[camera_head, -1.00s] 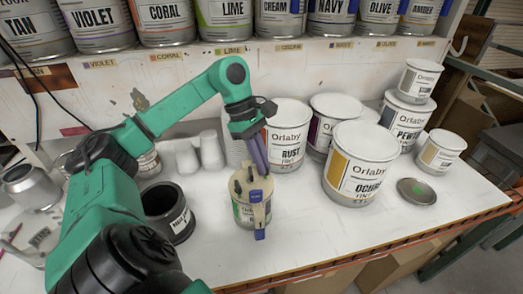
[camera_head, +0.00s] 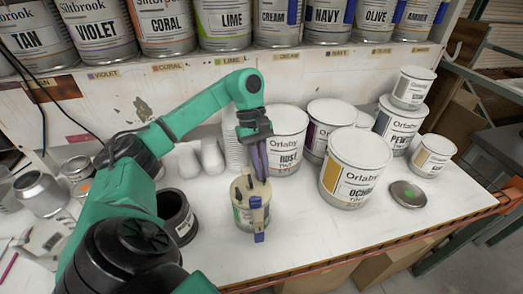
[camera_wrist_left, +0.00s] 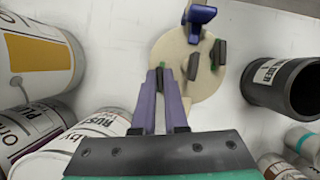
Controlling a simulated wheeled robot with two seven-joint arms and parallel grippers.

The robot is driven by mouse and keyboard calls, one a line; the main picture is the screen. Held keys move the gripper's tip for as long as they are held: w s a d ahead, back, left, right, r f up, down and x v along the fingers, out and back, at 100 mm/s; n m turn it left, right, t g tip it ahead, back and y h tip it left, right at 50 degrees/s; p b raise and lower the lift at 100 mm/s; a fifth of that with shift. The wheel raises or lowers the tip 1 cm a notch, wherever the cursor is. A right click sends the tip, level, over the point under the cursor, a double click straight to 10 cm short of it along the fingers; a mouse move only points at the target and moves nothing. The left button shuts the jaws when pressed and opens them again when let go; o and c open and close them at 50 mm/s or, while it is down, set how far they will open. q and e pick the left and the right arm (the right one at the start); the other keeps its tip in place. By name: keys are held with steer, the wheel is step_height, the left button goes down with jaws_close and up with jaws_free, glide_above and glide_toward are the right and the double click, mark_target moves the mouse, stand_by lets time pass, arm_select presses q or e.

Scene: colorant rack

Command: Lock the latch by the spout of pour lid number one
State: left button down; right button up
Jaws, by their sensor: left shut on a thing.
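The pour lid (camera_head: 243,186) is a cream disc on a small can (camera_head: 240,215) near the front of the bench. It also shows in the left wrist view (camera_wrist_left: 180,50), with a blue-capped part (camera_wrist_left: 200,15) at its far edge and dark upright pieces (camera_wrist_left: 218,53) on top. In the head view a blue part (camera_head: 256,202) shows on the lid's near side. My left gripper (camera_head: 262,172) points down at the lid's back right edge. Its purple fingertips (camera_wrist_left: 161,78) are close together around a small dark latch with green on it. My right gripper is not in view.
Rust (camera_head: 288,140) and Ochre (camera_head: 352,168) cans stand to the right. A dark open cup (camera_head: 178,215) stands left of the small can. A flat round lid (camera_head: 408,194) lies at right. The bench front (camera_head: 310,240) is clear.

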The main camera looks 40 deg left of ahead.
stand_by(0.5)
arm_select(q)
steer(key=c, duration=0.9)
jaws_free()
steer(key=shift+c, duration=0.2)
steer(key=shift+r, duration=0.15)
steer(key=shift+w+a+r, duration=0.1)
steer(key=shift+a+r, duration=0.05)
steer(key=shift+r, duration=0.15)
steer(key=p+v, duration=0.7)
steer(key=v, duration=0.6)
steer(key=shift+r, duration=0.3)
steer(key=shift+a, duration=0.15)
